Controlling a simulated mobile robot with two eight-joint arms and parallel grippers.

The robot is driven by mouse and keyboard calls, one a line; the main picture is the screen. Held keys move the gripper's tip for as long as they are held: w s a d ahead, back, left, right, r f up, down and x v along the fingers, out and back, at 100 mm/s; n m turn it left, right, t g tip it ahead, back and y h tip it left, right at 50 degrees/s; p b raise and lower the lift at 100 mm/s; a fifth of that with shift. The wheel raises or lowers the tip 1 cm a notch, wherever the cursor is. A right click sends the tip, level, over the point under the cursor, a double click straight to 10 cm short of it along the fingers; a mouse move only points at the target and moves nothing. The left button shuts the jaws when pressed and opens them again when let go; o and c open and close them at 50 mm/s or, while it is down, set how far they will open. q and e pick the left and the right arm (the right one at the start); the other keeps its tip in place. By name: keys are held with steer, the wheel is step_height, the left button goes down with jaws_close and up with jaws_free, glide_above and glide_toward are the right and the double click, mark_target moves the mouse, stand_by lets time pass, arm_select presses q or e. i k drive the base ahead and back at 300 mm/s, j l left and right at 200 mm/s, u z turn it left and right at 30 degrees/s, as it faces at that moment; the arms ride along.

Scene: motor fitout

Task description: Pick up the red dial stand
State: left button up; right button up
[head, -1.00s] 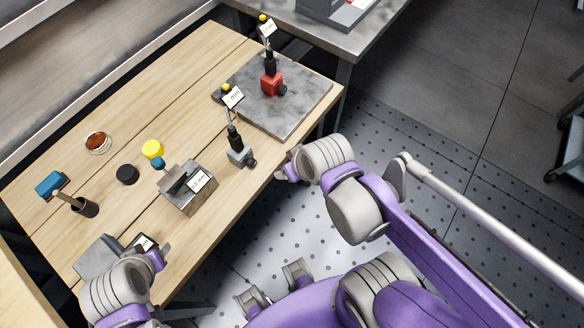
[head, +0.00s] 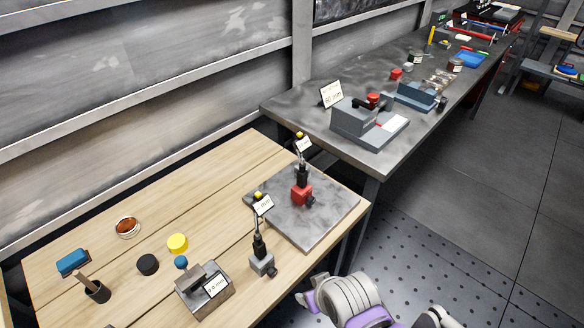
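The red dial stand (head: 302,191) stands upright on the grey stone plate (head: 325,222) at the right end of the wooden table. It has a red base, a black post and a small white tag near its top. A similar stand with a grey base (head: 262,263) stands on the wood in front of the plate. My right gripper (head: 306,298) is at the bottom of the view, beyond the table's front edge and apart from both stands; its fingers are partly cut off by the viewing angle. My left gripper is out of view.
A metal block with a label (head: 204,290), a yellow cap (head: 177,243), a black puck (head: 147,264), a round dish (head: 127,226), a blue-headed brush (head: 73,262) and a dark cup (head: 98,291) are on the wooden table (head: 210,190). A grey metal bench (head: 300,108) with fixtures adjoins behind right.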

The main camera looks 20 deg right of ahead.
mark_target(299, 192)
steer(key=l+u, duration=0.3)
steer(key=k+l+u, duration=0.15)
steer(key=l+u, duration=0.15)
steer(key=l, duration=0.2)
steer(key=k+l+u, duration=0.15)
steer(key=l+u, duration=0.15)
steer(key=k+l+u, duration=0.3)
steer(key=l, duration=0.15)
steer(key=i+l, duration=0.05)
steer(key=i, duration=0.05)
